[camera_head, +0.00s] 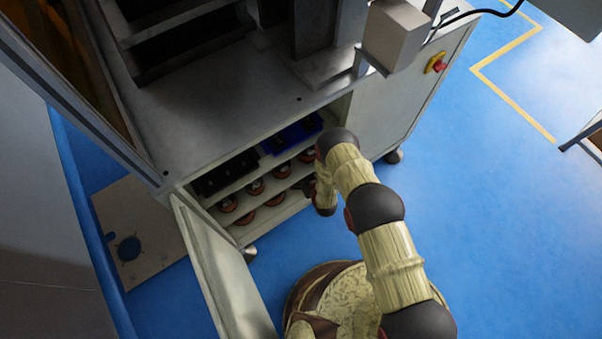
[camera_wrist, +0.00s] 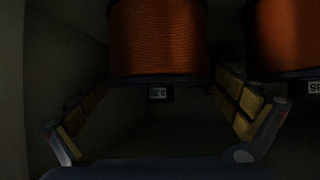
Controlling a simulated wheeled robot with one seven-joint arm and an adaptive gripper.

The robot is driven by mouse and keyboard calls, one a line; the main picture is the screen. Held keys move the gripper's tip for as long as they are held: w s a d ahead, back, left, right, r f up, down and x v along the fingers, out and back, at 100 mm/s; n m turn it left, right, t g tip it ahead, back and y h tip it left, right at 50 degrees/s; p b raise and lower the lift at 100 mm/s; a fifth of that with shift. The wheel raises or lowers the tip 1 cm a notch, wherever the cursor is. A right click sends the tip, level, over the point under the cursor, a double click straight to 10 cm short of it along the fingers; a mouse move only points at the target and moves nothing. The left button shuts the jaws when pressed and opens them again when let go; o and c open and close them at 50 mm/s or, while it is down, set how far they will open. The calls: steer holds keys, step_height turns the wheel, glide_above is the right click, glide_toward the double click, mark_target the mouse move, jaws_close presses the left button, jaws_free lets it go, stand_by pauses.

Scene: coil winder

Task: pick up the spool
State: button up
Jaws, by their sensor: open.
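In the wrist view a spool (camera_wrist: 158,38) wound with copper-coloured wire stands ahead, with a dark flange at its lower edge. My gripper (camera_wrist: 165,92) is open, one finger to the left of this spool and one to the right, and nothing is held. I cannot tell whether the fingers touch the spool. A second copper spool (camera_wrist: 288,36) stands to the right, beyond the right finger. In the head view several spools (camera_head: 256,187) sit in rows on the cabinet shelves. My arm reaches into the cabinet's right part, and the gripper is mostly hidden there.
The cabinet (camera_head: 385,105) has its door (camera_head: 222,275) swung open at the left front. A blue bin (camera_head: 292,134) and dark bins sit on the upper shelf.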

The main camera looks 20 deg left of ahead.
steer(key=w+a, duration=0.1)
steer(key=w+a+b, duration=0.2)
steer(key=shift+w+f, duration=0.35)
steer(key=shift+w, duration=0.05)
steer(key=c, duration=1.8)
steer(key=shift+w+r, duration=0.15)
steer(key=shift+r, duration=0.1)
steer(key=shift+c, duration=0.4)
steer(key=shift+w, duration=0.1)
